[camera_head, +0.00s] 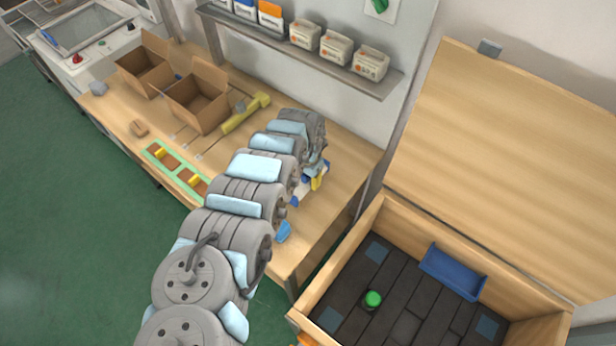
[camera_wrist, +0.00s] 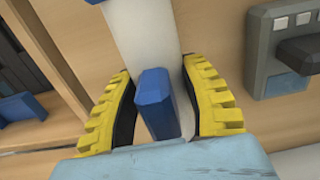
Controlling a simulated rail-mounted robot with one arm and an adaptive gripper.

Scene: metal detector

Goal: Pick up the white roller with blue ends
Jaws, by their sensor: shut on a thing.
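The white roller with blue ends (camera_wrist: 142,35) runs up between the fingers of my gripper (camera_wrist: 166,105) in the wrist view. A blue part (camera_wrist: 154,100) shows between the fingers, and a bit of blue shows at the top edge. The yellow ridged fingers are shut on the roller from both sides. In the head view my gripper (camera_head: 318,181) is over the right end of the wooden workbench (camera_head: 345,160), and my arm hides most of it. Pieces of white and blue show beside the yellow fingers. Whether the roller still touches the bench cannot be told.
Cardboard boxes (camera_head: 203,98) and a yellow tool (camera_head: 242,115) lie farther left on the bench. A shelf (camera_head: 330,68) with small boxes hangs above. A wooden crate (camera_head: 335,258) stands at right, holding a blue tray (camera_head: 452,272) and a green button (camera_head: 373,299).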

